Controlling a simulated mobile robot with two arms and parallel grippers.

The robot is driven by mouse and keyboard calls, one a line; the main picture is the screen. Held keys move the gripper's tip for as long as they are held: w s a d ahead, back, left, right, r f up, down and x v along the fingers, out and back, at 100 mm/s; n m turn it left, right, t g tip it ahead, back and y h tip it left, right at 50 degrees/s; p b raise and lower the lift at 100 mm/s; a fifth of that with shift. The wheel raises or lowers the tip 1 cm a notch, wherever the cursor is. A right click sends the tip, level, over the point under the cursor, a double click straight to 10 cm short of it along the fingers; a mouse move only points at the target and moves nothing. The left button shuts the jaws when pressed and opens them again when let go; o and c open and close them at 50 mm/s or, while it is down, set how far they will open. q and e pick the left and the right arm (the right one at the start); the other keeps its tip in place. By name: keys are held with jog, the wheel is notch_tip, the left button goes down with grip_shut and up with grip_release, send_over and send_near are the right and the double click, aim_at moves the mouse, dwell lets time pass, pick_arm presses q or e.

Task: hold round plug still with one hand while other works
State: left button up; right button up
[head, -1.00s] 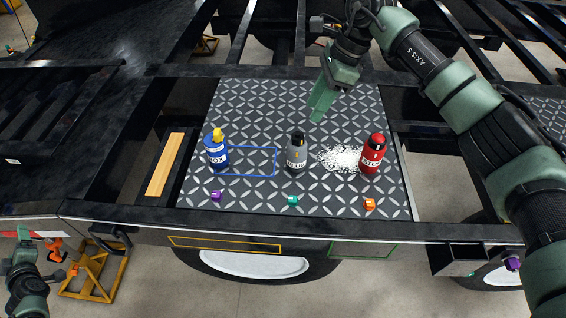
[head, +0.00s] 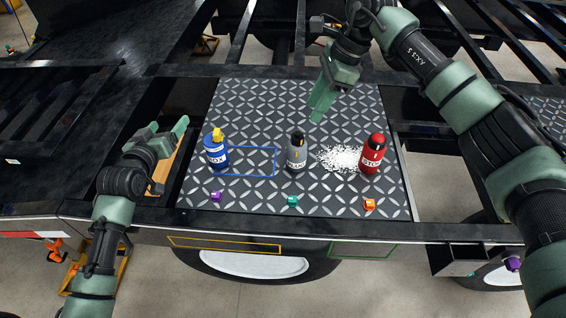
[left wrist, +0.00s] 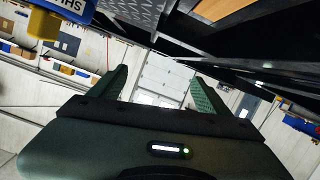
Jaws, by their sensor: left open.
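Small colored pieces lie along the front of the patterned metal plate: purple (head: 216,196), teal (head: 292,200) and orange (head: 370,204). My left gripper (head: 167,127) is open and empty, left of the blue bottle, above the wooden strip. Its spread fingers also show in the left wrist view (left wrist: 160,88). My right gripper (head: 318,116) points down over the plate's back half, with no object visible at its fingers; its finger gap is unclear.
On the plate (head: 250,105) stand a blue bottle (head: 216,153) with a yellow cap, a grey bottle (head: 297,155) and a red bottle (head: 372,155). White grains (head: 338,158) lie between the grey and red ones. The plate's back half is mostly clear. Dark frame rails surround it.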

aim_at(297, 153)
pick_arm(q)
jog(key=s+d+r+m+h, duration=0.1)
jog(key=d+r+m+h, duration=0.25)
jog(key=d, duration=1.25)
jog(key=s+d+f+m+g, duration=0.1)
jog(key=s+d+f, duration=0.1)
jog(key=d, duration=0.3)
jog(key=s+d+f+m+g+h, duration=0.1)
jog(key=s+d+f+m, duration=0.1)
jog(key=d, duration=0.3)
jog(key=s+d+f+m+g+h, duration=0.1)
jog(key=s+d+f, duration=0.1)
jog(key=d, duration=0.3)
jog(key=shift+f, duration=0.85)
jog(key=shift+w+d+f, duration=0.15)
jog(key=shift+d+f, duration=0.05)
jog(key=x, duration=0.7)
jog(key=shift+d, duration=0.15)
jog(key=c, duration=1.6)
